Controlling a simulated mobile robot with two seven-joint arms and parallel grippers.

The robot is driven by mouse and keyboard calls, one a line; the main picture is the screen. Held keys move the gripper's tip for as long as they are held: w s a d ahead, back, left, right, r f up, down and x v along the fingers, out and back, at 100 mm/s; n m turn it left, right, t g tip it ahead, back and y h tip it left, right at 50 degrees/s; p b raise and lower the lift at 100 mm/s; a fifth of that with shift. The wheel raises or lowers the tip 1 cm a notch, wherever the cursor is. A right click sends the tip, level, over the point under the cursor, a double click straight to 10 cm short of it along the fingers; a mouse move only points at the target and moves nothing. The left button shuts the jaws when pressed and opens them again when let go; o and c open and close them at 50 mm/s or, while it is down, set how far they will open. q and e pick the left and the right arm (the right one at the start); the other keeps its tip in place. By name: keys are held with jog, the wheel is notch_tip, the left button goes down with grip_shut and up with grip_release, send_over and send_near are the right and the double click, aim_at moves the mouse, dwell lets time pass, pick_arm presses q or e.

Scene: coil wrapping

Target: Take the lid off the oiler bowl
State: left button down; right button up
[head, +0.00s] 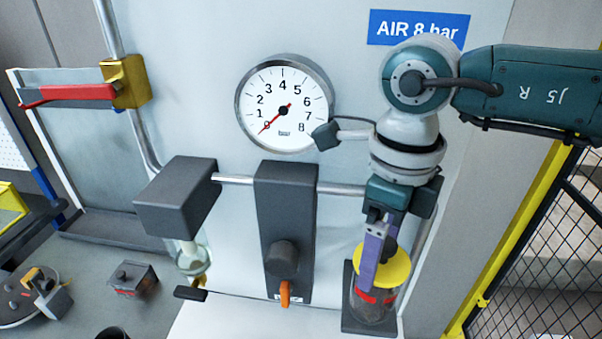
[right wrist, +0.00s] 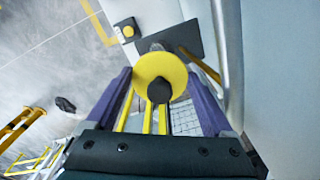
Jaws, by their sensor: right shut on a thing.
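The lid is a yellow disc (head: 393,268) with a dark knob, at the top of the oiler bowl (head: 372,309) at the lower right of the panel. The bowl is clear with a red band and stands against a dark backing. My right gripper (head: 377,256) comes from above, its purple fingers shut on the lid by its knob. In the right wrist view the lid (right wrist: 147,68) and knob lie between the fingers (right wrist: 160,95). The lid hides the bowl's rim, so I cannot tell whether they touch. My left gripper is not in view.
A round gauge (head: 285,98) is on the panel left of my right arm. A dark regulator block (head: 286,205) with an orange tab (head: 285,293) and a filter unit (head: 178,198) share the pipe. A yellow-framed mesh fence (head: 535,270) stands at the right.

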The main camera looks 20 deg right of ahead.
jog(key=shift+r, duration=0.1)
notch_tip(320, 180, up, 20)
jog(key=b, duration=0.5)
jog(key=s+a+f+n, duration=0.1)
jog(key=a+n, duration=0.1)
jog(key=n, duration=1.3)
jog(key=s+a+f+n, duration=0.1)
jog(key=a+n, duration=0.2)
jog(key=n, duration=1.2)
jog(key=s+r+p, duration=0.6)
jog(key=r+p, duration=0.7)
jog(key=p, duration=0.2)
jog(key=shift+d+m+p, duration=0.25)
jog(key=shift+m+p, duration=0.05)
